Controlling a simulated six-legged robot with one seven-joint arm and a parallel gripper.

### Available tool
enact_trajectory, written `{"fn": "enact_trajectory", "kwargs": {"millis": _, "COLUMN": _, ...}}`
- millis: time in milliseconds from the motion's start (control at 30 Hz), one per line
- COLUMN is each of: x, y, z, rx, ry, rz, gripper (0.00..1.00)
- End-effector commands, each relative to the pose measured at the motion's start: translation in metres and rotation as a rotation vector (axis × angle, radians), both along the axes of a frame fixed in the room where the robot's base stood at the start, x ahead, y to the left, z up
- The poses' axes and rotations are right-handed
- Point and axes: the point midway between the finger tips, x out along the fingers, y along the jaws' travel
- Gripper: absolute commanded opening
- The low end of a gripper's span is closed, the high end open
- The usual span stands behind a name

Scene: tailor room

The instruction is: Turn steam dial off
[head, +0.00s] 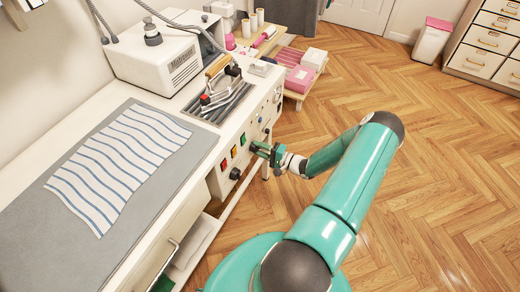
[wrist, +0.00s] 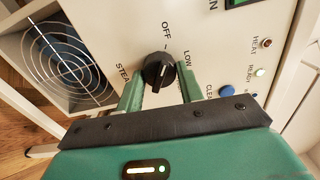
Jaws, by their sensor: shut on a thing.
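The steam dial (wrist: 159,70) is a round black knob on the white control panel in the wrist view. The labels OFF, LOW and a partly covered STEAM surround it. A pale line shows on its face, but I cannot tell for sure which label it marks. My gripper (wrist: 161,88) has one green finger on each side of the dial and is shut on it. In the head view my gripper (head: 260,150) is at the front panel of the white ironing table, and the dial it holds is hidden there.
A round fan grille (wrist: 70,62) lies left of the dial, and a blue button (wrist: 227,91) and small lights lie right. In the head view, a striped cloth (head: 125,165) and an iron (head: 218,82) are on the table.

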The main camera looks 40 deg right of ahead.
Motion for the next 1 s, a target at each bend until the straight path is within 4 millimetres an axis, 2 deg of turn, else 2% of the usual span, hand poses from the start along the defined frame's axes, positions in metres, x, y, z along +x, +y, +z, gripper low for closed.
{"fn": "enact_trajectory", "kwargs": {"millis": 233, "x": -0.0009, "y": -0.0011, "z": 0.0002, "rx": -0.061, "ry": -0.022, "rz": -0.002, "gripper": 0.14}}
{"fn": "enact_trajectory", "kwargs": {"millis": 667, "x": -0.0009, "y": -0.0012, "z": 0.0003, "rx": -0.072, "ry": -0.025, "rz": -0.002, "gripper": 0.14}}
{"fn": "enact_trajectory", "kwargs": {"millis": 700, "x": -0.0009, "y": -0.0012, "z": 0.0003, "rx": -0.072, "ry": -0.025, "rz": -0.002, "gripper": 0.41}}
{"fn": "enact_trajectory", "kwargs": {"millis": 800, "x": -0.0007, "y": -0.001, "z": 0.0003, "rx": -0.071, "ry": -0.025, "rz": -0.001, "gripper": 0.58}}
{"fn": "enact_trajectory", "kwargs": {"millis": 1000, "x": -0.0004, "y": -0.0005, "z": 0.0002, "rx": -0.07, "ry": -0.025, "rz": 0.0, "gripper": 0.58}}
